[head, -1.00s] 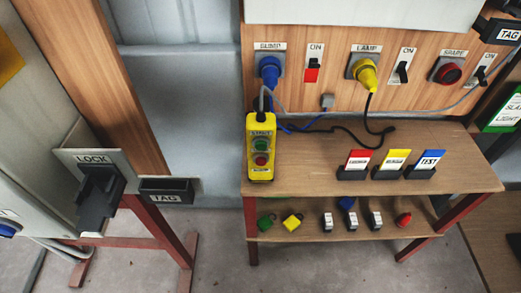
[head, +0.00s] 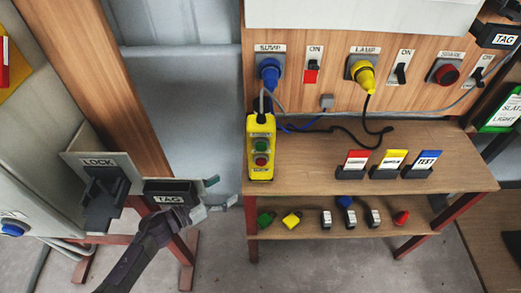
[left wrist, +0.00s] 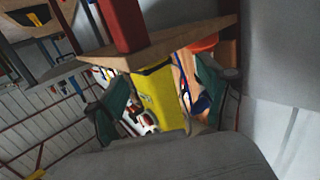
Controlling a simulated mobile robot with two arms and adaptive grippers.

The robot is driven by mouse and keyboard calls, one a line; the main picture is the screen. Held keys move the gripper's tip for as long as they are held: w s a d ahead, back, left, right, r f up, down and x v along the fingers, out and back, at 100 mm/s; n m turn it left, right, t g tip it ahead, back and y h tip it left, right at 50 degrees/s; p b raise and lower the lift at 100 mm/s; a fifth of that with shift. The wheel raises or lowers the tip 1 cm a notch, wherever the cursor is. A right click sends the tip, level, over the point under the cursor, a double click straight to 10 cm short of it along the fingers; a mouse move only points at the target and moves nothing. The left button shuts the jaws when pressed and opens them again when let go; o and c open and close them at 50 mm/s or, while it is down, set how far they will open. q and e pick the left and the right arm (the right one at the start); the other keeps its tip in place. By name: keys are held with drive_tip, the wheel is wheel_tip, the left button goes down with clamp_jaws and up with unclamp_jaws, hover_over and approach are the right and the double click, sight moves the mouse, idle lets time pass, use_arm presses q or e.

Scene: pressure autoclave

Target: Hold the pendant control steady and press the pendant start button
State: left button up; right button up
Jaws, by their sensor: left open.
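The yellow pendant control (head: 261,173) hangs upright at the left end of the wooden bench, with a cable at its top. Its green button (head: 262,146) sits above a red button (head: 261,161); the small label at the green one is hard to read now. My left gripper (head: 222,192) is open and empty, left of the pendant and apart from it, its fingers pointing toward it. In the left wrist view the yellow pendant (left wrist: 158,94) shows beyond and between the two teal fingers of my left gripper (left wrist: 160,98). My right gripper is not in view.
The bench top (head: 310,160) holds red, yellow and blue cards in dark holders. A lower shelf (head: 310,222) holds several small items. A TAG box (head: 171,192) and a LOCK bracket (head: 98,162) stand close to my left arm. The panel behind carries plugs and switches.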

sight(253, 173)
use_arm(q)
drive_tip(key=shift+m+g+h, duration=0.7)
drive_tip(key=shift+m, duration=0.1)
drive_tip(key=d+r, duration=0.1)
drive_tip(key=d, duration=0.1)
drive_tip(key=w+d+b, duration=0.1)
drive_tip(key=d, duration=0.1)
drive_tip(key=w+d+r+b, duration=0.1)
drive_tip(key=d, duration=0.1)
drive_tip(key=shift+w+r, duration=0.15)
drive_tip(key=shift+r, duration=0.2)
drive_tip(key=x, duration=0.3)
drive_tip(key=shift+d+r, duration=0.15)
drive_tip(key=shift+x, duration=0.8)
